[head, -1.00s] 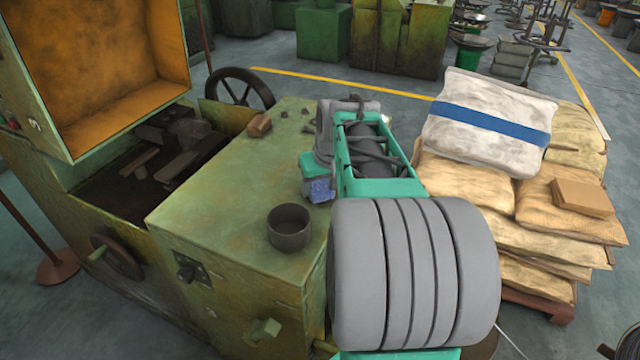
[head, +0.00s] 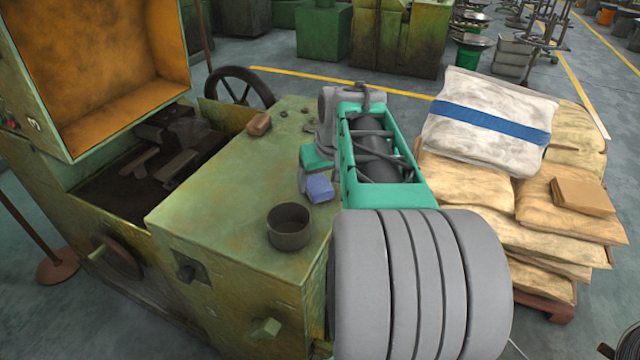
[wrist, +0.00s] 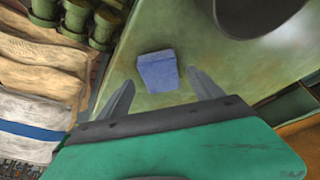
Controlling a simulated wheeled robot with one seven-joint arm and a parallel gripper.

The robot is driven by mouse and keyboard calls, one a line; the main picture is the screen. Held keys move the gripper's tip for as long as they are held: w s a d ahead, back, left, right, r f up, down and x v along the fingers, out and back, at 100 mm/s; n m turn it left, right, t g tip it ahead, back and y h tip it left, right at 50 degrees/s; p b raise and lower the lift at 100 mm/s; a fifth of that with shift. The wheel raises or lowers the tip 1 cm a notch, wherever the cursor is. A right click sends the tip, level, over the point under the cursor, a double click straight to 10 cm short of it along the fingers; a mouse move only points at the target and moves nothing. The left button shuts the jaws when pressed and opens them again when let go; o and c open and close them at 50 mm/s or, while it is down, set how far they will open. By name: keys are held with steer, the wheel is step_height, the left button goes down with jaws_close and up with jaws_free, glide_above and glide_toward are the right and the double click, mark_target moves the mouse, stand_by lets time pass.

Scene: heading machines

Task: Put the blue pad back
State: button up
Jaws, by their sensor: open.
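The blue pad (head: 320,188) rests on the green machine top (head: 222,195), near its right edge. In the head view my arm stands over the right edge of the machine top and hides most of my gripper. I cannot tell my fingers' height above the top.
A small brown block (head: 259,124) lies toward the back. The machine's open orange hood (head: 95,60) rises at left.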

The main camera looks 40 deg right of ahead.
steer(key=v, duration=0.9)
steer(key=shift+r, duration=0.25)
stand_by(0.8)
